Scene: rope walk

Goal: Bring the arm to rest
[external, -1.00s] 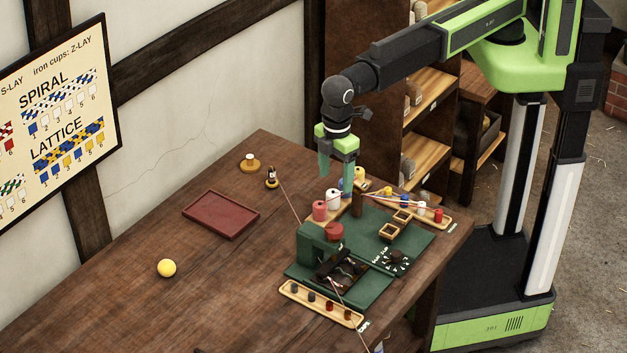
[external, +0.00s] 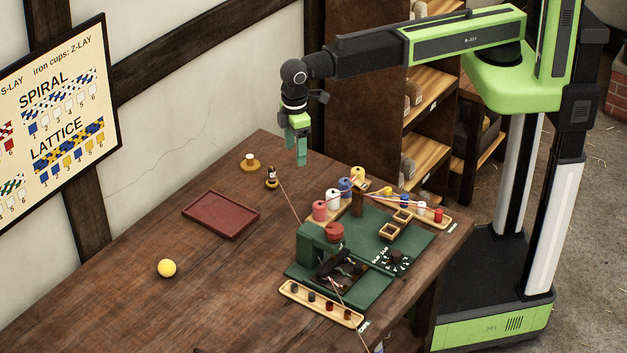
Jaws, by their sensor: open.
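My gripper (external: 301,158) hangs from my extended arm in the external view, fingers pointing down. It is above the far part of the wooden table (external: 130,285), behind the spools and apart from everything. Nothing shows between its green fingers.
Below right stand several thread spools (external: 333,200), a green machine (external: 314,250) on a green mat (external: 425,243), and a tray of small pieces (external: 320,304). A thread runs from a small bottle-like post (external: 271,178).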

